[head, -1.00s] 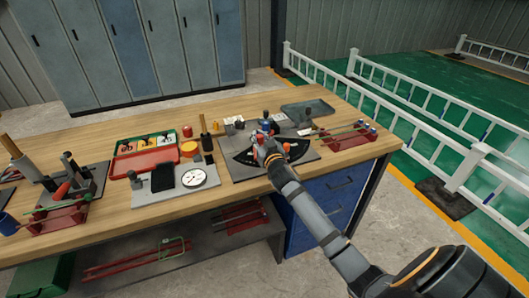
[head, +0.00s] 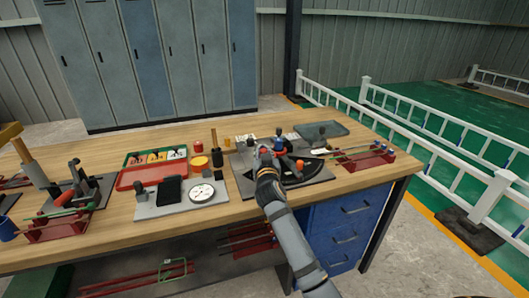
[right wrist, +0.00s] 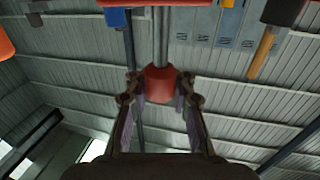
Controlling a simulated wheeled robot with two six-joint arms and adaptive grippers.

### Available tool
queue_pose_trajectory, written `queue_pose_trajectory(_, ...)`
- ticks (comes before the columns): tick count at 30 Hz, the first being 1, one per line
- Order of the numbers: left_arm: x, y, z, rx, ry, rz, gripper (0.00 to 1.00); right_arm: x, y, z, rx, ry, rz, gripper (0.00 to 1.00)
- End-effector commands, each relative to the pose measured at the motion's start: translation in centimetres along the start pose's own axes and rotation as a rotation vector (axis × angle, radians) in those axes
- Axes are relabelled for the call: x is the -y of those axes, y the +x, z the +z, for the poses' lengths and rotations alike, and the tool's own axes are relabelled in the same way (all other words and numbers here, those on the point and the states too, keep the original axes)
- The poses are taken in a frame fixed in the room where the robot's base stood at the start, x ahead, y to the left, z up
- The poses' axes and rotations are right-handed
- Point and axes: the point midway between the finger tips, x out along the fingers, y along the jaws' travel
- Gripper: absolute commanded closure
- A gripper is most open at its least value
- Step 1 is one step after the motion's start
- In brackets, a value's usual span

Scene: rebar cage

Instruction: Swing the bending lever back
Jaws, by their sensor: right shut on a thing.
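The bender (head: 318,174) is a dark plate with a black curved scale (head: 298,181) near the right end of the workbench. Most of the lever is hidden in the head view. My left gripper is out of view.
A grey plate with a dial gauge (head: 201,193) lies left of the bender. A red tray (head: 150,176) is behind it. A red rack with rods (head: 367,157) stands to the right, and a grey tray (head: 322,130) behind. Bare wood (head: 205,228) runs along the front edge.

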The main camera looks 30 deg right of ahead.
Motion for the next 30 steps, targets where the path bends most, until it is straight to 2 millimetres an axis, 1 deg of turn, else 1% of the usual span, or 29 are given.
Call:
queue_pose_trajectory(1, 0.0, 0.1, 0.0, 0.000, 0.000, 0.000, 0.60, 0.2, -0.1, 1.1, 0.021, 0.008, -0.003, 0.80)
queue_pose_trajectory(7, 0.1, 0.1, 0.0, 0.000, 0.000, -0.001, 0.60, 0.1, -0.1, 0.8, 0.014, 0.005, -0.002, 0.53)
queue_pose_trajectory(8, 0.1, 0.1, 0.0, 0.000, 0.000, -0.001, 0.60, 0.1, -0.1, 0.7, 0.013, 0.005, -0.002, 0.52)
queue_pose_trajectory(15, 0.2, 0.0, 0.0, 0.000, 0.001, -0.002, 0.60, 0.1, -0.1, 0.4, 0.007, 0.003, -0.002, 0.52)
queue_pose_trajectory(18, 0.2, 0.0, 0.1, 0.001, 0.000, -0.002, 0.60, 0.1, -0.5, 0.4, 0.007, 0.003, -0.002, 0.52)
queue_pose_trajectory(20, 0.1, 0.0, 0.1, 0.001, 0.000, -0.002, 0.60, 0.1, -1.3, 0.4, 0.007, 0.004, -0.003, 0.52)
queue_pose_trajectory(22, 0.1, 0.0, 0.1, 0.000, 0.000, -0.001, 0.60, 0.1, -2.7, 0.5, 0.008, 0.005, -0.003, 0.52)
queue_pose_trajectory(27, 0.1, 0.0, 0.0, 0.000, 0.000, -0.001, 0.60, 0.1, -7.0, 0.5, 0.011, 0.008, -0.003, 0.52)
queue_pose_trajectory(30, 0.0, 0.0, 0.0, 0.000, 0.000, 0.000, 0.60, 0.1, -9.2, 0.5, 0.011, 0.009, -0.003, 0.52)
